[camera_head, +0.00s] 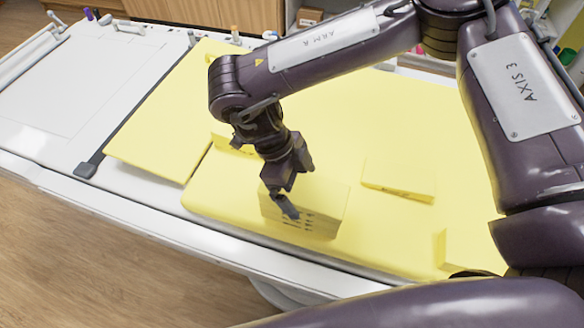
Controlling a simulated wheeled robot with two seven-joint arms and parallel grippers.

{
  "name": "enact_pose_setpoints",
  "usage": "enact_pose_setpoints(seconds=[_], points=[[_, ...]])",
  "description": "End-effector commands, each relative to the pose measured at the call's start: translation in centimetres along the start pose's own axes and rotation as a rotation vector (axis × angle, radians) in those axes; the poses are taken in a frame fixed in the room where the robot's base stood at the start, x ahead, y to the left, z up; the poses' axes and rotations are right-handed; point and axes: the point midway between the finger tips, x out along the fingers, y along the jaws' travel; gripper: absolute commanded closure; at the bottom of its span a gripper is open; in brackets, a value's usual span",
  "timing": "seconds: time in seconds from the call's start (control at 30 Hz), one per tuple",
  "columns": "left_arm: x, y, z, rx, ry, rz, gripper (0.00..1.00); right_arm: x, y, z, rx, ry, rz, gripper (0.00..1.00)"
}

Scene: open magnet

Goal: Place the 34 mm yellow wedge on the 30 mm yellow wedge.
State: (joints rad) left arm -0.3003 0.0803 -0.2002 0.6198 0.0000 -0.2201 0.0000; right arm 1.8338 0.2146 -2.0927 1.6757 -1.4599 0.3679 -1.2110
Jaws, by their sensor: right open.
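My right gripper (286,198) points down over the middle of the yellow pad, at a yellow block (318,206) with dark printed marks on its front. It is open, and its lower finger overlaps the block's top and front in the picture. I cannot tell whether it touches. A flat yellow wedge-like piece (399,179) lies to the right, apart from that block. Another yellow piece (233,146) is partly hidden behind my right wrist. The marks are too small to read, so I cannot tell which piece is 34 mm or 30 mm. My left gripper is out of view.
A further yellow piece (466,252) sits at the right, near my arm. The yellow pad (225,195) lies on a white table (80,110); a second yellow panel (160,130) is at its left. Small bottles and pens line the back edge. My arm covers the right side.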

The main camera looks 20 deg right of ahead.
Motion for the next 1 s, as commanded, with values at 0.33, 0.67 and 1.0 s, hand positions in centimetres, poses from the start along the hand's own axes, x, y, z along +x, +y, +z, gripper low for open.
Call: enact_pose_setpoints(seconds=[0.33,0.67,1.0], points=[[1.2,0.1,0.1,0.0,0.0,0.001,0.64,-6.5,-0.1,0.0,0.001,-0.003,-0.008,0.02],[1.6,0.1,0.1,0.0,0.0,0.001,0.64,-11.7,-0.1,-0.1,0.001,-0.001,-0.003,0.02],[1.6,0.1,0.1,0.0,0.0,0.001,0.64,-12.3,0.0,-0.1,0.0,0.0,0.001,0.02]])
